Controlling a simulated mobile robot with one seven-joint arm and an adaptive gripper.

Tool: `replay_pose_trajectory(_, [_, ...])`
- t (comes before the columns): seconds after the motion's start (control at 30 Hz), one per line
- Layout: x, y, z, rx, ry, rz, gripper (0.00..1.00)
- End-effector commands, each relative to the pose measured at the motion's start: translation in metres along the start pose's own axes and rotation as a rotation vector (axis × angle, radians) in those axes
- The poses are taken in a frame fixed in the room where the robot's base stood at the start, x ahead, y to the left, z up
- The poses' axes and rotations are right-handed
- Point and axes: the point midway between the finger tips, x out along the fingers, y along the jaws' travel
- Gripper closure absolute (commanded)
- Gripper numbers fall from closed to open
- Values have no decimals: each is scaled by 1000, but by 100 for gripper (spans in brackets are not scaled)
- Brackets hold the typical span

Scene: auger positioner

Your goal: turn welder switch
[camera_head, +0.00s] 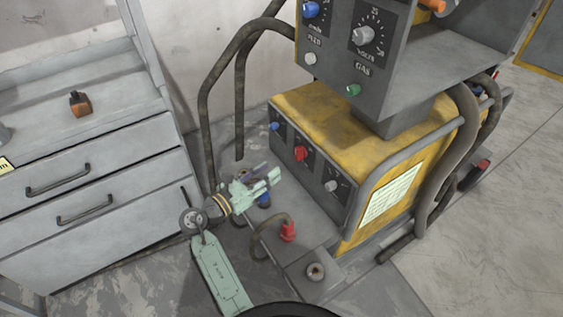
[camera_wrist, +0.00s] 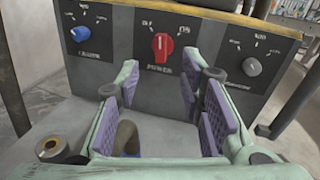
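The welder (camera_head: 330,110) is a yellow and dark grey machine with a front panel of knobs. Its red power switch (camera_head: 300,153) sits in the middle of the lower panel, between a blue knob (camera_head: 274,126) and a grey knob (camera_head: 330,186). In the wrist view the red switch (camera_wrist: 162,46) points upright, between the two marks above it, over the word POWER. My gripper (camera_head: 272,177) is in front of the lower panel, its purple-padded fingers apart and empty. In the wrist view my gripper (camera_wrist: 168,100) is below the switch and apart from it.
A grey drawer cabinet (camera_head: 90,165) stands at the left, with an orange-brown bottle (camera_head: 80,104) on top. A red connector (camera_head: 288,232) with a cable and a round socket (camera_head: 315,271) are on the base in front of the panel. Thick hoses (camera_head: 215,80) run behind.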

Motion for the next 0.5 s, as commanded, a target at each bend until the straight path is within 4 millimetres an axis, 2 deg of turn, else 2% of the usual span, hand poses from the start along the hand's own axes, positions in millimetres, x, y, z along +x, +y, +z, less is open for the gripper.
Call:
replay_pose_trajectory(0.27, [21, -3, 3, 2, 0, -1, 65])
replay_pose_trajectory(0.5, [66, -3, 4, 3, 1, -2, 65])
